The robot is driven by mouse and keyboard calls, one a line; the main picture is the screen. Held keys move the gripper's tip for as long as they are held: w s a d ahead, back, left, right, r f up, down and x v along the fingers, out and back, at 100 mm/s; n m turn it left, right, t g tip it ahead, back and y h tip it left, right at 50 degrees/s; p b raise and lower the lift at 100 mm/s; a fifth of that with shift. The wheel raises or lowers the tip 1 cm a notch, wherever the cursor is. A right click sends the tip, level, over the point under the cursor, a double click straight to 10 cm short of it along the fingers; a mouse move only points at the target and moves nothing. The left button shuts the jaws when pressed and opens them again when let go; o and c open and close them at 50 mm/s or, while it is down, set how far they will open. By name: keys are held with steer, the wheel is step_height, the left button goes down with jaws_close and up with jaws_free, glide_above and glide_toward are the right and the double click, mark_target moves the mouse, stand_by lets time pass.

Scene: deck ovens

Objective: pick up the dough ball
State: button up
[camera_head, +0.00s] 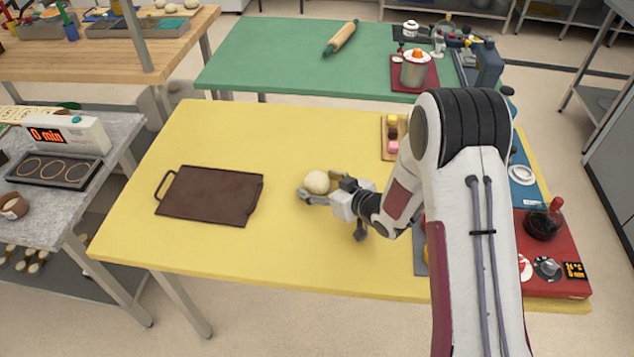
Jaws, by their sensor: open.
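The dough ball (317,182) is a pale, round lump on the yellow table (230,130), near the middle. My gripper (312,192) is low over the table and comes at the ball from the right. Its fingers are open, with the ball at or between the fingertips. One fingertip shows on the near side of the ball. The far finger is mostly hidden, and I cannot tell whether either finger touches the ball.
A dark brown tray (210,194) with a handle lies to the left of the ball. A small wooden tray (388,152) with colourful pieces lies behind my arm. A red board (560,275) with a dark jar is at the right. The table between tray and ball is clear.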

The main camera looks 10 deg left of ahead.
mark_target(320, 180)
steer(key=c, duration=1.1)
steer(key=shift+r, duration=0.1)
steer(key=shift+r, duration=4.9)
